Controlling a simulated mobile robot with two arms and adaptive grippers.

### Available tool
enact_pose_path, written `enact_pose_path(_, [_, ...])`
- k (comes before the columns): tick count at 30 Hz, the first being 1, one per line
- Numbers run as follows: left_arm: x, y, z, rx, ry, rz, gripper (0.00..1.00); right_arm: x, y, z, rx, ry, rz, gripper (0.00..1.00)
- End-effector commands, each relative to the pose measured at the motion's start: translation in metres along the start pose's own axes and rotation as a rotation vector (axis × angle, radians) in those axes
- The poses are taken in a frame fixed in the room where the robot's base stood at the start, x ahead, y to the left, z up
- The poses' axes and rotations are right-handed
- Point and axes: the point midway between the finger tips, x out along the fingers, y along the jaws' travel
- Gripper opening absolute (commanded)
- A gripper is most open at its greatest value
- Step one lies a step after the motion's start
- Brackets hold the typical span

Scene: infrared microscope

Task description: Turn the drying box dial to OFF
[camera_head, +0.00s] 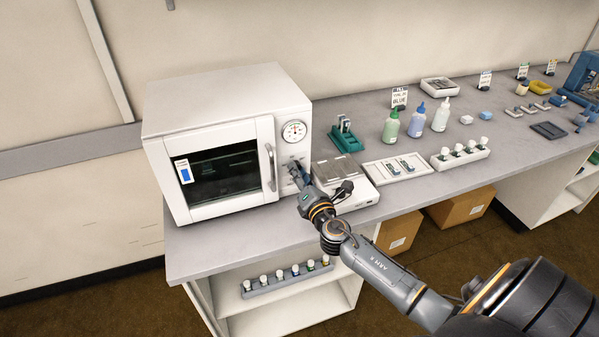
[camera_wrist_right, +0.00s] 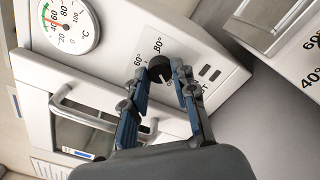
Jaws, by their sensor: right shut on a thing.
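The white drying box (camera_head: 225,95) stands on the left end of the bench, its door with dark window closed. A round temperature gauge (camera_head: 294,131) sits on its right front panel; it also shows in the right wrist view (camera_wrist_right: 70,25). Below the gauge is the black dial (camera_wrist_right: 160,68), with 60° and 80° marks printed around it; the OFF mark is not readable. My right gripper (camera_head: 296,170) is at the panel. In the right wrist view its two blue fingers (camera_wrist_right: 160,85) are shut on the dial from both sides. My left gripper is not in view.
A balance (camera_head: 345,180) stands on the bench close to the right of the box, beside my right wrist. The door handle (camera_head: 270,167) sticks out left of the dial. A green rack (camera_head: 346,138), bottles (camera_head: 391,126) and trays stand farther right.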

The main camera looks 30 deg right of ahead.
Motion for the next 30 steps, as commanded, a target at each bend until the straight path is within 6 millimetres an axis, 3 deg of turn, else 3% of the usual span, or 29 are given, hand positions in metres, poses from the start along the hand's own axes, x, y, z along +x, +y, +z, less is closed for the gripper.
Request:
enact_pose_path(9, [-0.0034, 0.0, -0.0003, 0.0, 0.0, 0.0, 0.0, -0.0001, -0.0002, -0.0002, -0.111, 0.004, 0.0, 0.0])
enact_pose_path(25, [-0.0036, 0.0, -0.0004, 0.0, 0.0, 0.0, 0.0, -0.0002, -0.0005, -0.0006, -0.131, 0.004, 0.0, 0.0])
enact_pose_path(26, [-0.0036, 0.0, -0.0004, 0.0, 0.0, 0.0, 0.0, -0.0002, -0.0005, -0.0006, -0.131, 0.004, 0.0, 0.33])
enact_pose_path(28, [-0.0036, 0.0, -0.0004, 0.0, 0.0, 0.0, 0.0, -0.0002, -0.0005, -0.0006, -0.131, 0.004, 0.0, 0.47])
enact_pose_path(30, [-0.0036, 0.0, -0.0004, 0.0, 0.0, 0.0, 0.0, -0.0002, -0.0005, -0.0005, -0.13, 0.004, 0.0, 0.5])
